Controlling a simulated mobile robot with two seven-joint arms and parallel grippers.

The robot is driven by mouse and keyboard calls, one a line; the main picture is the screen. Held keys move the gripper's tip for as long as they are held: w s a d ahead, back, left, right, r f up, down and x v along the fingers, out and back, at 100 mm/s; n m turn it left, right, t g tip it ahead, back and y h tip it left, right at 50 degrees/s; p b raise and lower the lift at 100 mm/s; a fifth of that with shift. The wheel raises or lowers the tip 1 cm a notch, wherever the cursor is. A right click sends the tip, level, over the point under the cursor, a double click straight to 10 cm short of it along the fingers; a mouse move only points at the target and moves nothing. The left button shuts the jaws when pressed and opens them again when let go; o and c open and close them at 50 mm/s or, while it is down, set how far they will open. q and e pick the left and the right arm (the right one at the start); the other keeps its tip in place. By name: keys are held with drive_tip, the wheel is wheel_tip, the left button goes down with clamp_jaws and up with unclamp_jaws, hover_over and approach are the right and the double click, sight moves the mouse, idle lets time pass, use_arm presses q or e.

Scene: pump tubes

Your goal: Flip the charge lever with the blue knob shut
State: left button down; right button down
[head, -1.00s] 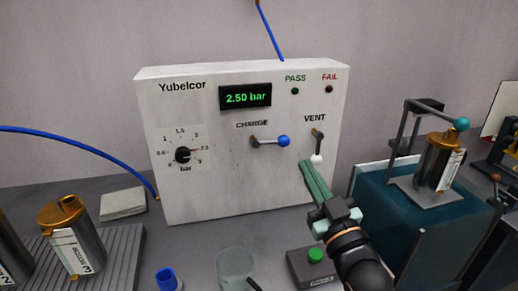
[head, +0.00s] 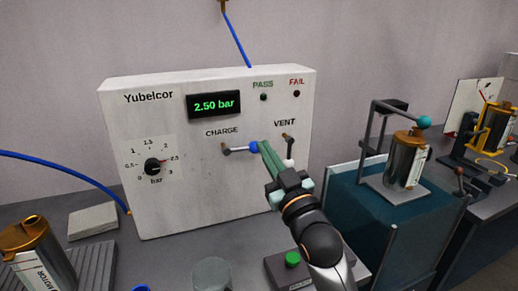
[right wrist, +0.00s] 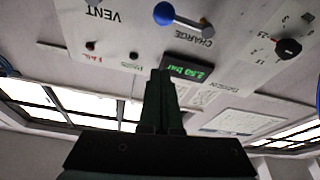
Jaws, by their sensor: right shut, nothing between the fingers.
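The charge lever (head: 238,149) sticks out sideways to the right from its pivot on the white panel, under the word CHARGE. Its blue knob (head: 254,147) is at the right end. In the right wrist view the blue knob (right wrist: 164,13) is at the top, beyond the fingertips. My right gripper (head: 264,147) is shut and empty. Its green fingertips are right beside the knob's right side in the head view; I cannot tell whether they touch. The right wrist view shows the shut fingers (right wrist: 160,75). My left gripper is not in view.
The vent lever's white knob (head: 289,163) hangs down just right of my right fingers. The panel display (head: 214,105) reads 2.50 bar. A green button (head: 292,258) and a clear cup (head: 211,275) are below. A teal fixture (head: 397,200) stands to the right.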

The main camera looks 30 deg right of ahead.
sight(243, 149)
use_arm(q)
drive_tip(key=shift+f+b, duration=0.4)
drive_tip(key=shift+b, duration=0.1)
use_arm(e)
drive_tip(key=w+d+f, duration=0.1)
drive_tip(key=w+f, duration=0.1)
drive_tip(key=w, duration=0.3)
drive_tip(key=shift+w+d, duration=0.2)
drive_tip(key=shift+d, duration=0.15)
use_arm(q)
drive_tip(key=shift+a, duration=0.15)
use_arm(e)
drive_tip(key=shift+f, duration=0.1)
